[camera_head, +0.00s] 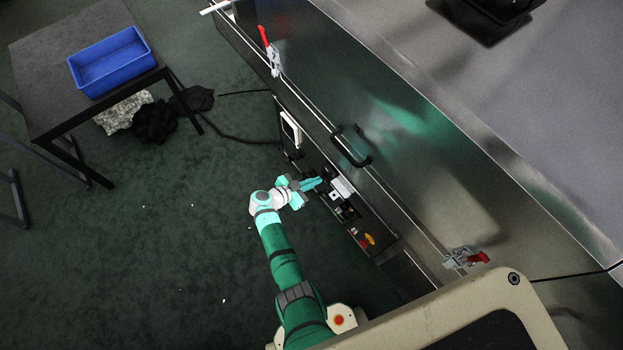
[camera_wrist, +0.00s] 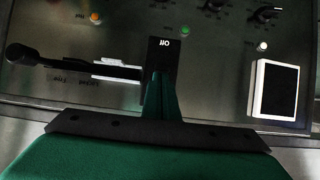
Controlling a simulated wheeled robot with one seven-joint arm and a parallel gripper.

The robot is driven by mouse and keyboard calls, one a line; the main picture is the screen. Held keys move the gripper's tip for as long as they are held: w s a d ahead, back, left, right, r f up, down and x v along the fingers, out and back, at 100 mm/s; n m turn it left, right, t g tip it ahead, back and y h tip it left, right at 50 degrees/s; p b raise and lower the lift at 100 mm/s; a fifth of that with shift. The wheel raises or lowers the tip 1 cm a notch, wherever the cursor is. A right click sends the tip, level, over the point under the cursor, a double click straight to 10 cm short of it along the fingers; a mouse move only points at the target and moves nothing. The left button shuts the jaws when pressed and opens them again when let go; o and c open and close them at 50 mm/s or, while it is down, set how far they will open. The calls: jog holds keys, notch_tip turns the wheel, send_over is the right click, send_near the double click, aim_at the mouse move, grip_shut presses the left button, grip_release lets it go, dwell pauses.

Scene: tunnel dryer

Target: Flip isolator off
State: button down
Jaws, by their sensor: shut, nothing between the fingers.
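A grey control panel (camera_wrist: 215,95) fills the wrist view, seen upside down. A black block marked "Off" (camera_wrist: 163,48) shows at its middle, with the label inverted. My gripper (camera_wrist: 162,80) is shut and empty, its fingers right in front of the block's near part; I cannot tell whether they touch it. A black lever with a round knob (camera_wrist: 20,52) lies to the left of the block. I cannot tell which of these parts is the isolator's handle. In the head view, my gripper (camera_head: 318,184) reaches the panel on the machine's side and hides part of it.
The panel also carries an orange lamp (camera_wrist: 96,17), a green lamp (camera_wrist: 184,30), dark knobs and a white-framed screen (camera_wrist: 276,90). In the head view, a red and yellow button (camera_head: 366,240) sits farther along. A door handle (camera_head: 350,148) juts out above.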

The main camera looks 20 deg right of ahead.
jog(key=shift+a+f, duration=0.1)
jog(key=shift+a, duration=0.05)
jog(key=shift+r, duration=0.8)
jog(key=s+a+f, duration=0.2)
jog(key=a, duration=0.7)
jog(key=shift+s+f, duration=0.3)
jog(key=shift+f, duration=0.1)
